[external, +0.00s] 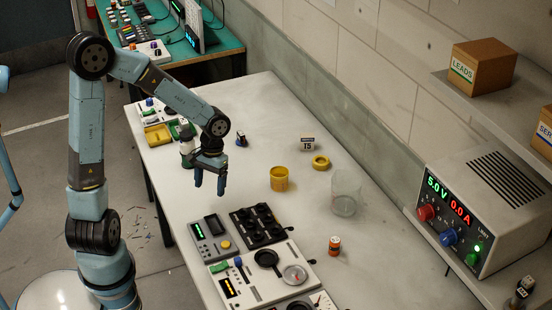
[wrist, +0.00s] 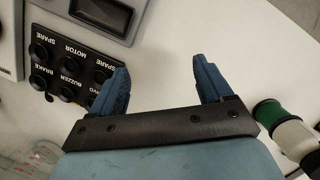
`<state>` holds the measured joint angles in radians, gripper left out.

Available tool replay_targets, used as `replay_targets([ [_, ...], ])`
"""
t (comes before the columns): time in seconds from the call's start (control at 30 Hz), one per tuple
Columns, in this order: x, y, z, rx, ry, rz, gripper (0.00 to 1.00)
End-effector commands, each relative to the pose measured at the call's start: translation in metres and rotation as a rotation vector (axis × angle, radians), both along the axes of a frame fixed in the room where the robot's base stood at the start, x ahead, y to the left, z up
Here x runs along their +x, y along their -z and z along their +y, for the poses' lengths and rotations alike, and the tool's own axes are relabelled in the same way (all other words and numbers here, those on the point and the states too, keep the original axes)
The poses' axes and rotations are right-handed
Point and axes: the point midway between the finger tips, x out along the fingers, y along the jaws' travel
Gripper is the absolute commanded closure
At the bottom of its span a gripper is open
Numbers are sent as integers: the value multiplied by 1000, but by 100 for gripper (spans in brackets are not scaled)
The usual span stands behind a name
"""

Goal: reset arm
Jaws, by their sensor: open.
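My arm reaches over the white bench (external: 290,110) in the external view. My gripper (external: 210,184) hangs above the bench with its blue fingers pointing down. In the wrist view my gripper (wrist: 163,82) has its two blue fingers spread apart, with nothing between them. Bare bench top shows between and beyond the fingers.
A clear beaker (external: 345,192), a yellow tape roll (external: 321,162) and an orange-topped small can (external: 335,245) stand to the right.

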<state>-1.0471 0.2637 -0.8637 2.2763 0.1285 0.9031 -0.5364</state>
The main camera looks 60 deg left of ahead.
Motion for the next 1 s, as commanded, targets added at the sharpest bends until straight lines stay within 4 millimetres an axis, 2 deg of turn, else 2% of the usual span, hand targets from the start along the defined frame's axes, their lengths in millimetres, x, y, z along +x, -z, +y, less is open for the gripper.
replay_targets([
  [0.57,-43,-93,-49,249,264,-183,21],
  [1.0,-100,-167,-82,298,445,-437,21],
])
